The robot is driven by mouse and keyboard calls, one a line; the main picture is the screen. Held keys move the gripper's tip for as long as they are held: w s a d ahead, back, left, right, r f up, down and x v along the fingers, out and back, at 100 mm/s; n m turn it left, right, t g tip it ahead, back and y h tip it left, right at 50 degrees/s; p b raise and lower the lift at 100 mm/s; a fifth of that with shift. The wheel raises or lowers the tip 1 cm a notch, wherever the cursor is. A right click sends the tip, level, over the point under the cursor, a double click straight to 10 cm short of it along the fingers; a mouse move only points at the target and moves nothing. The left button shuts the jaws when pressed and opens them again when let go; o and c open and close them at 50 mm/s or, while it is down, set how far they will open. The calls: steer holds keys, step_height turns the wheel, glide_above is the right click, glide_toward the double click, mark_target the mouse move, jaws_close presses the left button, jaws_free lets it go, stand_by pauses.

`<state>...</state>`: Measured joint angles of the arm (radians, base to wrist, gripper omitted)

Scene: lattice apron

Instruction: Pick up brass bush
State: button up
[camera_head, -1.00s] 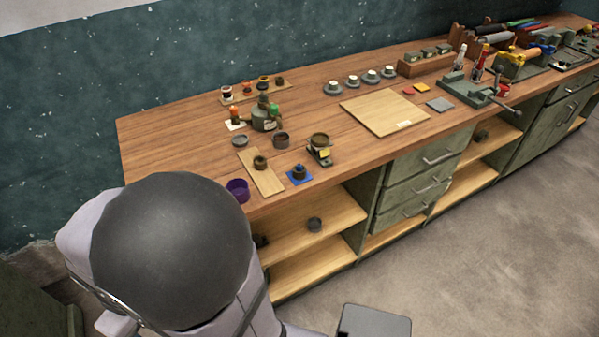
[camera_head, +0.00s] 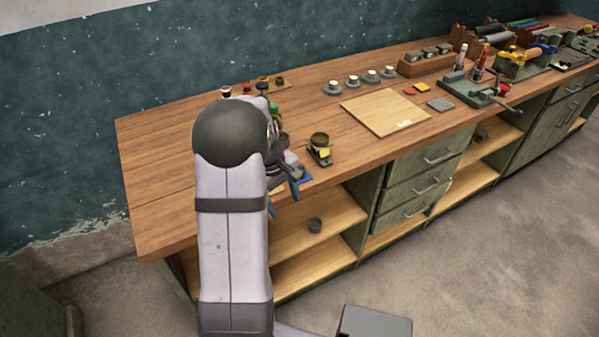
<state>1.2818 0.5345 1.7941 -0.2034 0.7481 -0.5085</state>
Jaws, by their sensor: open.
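I cannot single out the brass bush with certainty. A dull brownish, brass-toned round piece (camera_head: 320,139) sits on a small dark stand with a yellow label (camera_head: 321,155), just right of my gripper. My gripper (camera_head: 284,198) is over the front edge of the bench, its dark fingers apart and pointing down, with nothing seen between them. A blue pad (camera_head: 305,179) shows partly beside the fingers. My arm hides the small wooden strip with a dark ring, the purple cup and other small round parts seen earlier.
The wooden bench top (camera_head: 160,170) is clear at the left. A pale board (camera_head: 385,111) lies at middle right, with several grey round holders (camera_head: 352,82) behind it. A green vice-like fixture (camera_head: 470,92) stands farther right.

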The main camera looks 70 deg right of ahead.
steer(key=d+r+n, duration=0.1)
steer(key=d+n, duration=0.1)
steer(key=d+r+n+h, duration=0.1)
steer(key=d+r+n, duration=0.1)
steer(key=d, duration=0.1)
steer(key=w+d+r+n+h, duration=0.1)
steer(key=d+r+n, duration=0.1)
steer(key=shift+d+r, duration=0.1)
steer(key=shift+d, duration=0.1)
steer(key=d+r+n, duration=0.1)
steer(key=n, duration=0.3)
steer(key=r+n, duration=0.1)
steer(key=n, duration=0.4)
steer(key=d+n+h, duration=0.1)
steer(key=n, duration=0.4)
steer(key=shift+s+d+r+g, duration=0.3)
steer(key=shift+r, duration=0.1)
steer(key=shift+p+x, duration=1.4)
steer(key=shift+x, duration=2.25)
steer(key=shift+d, duration=0.1)
steer(key=shift+c, duration=0.2)
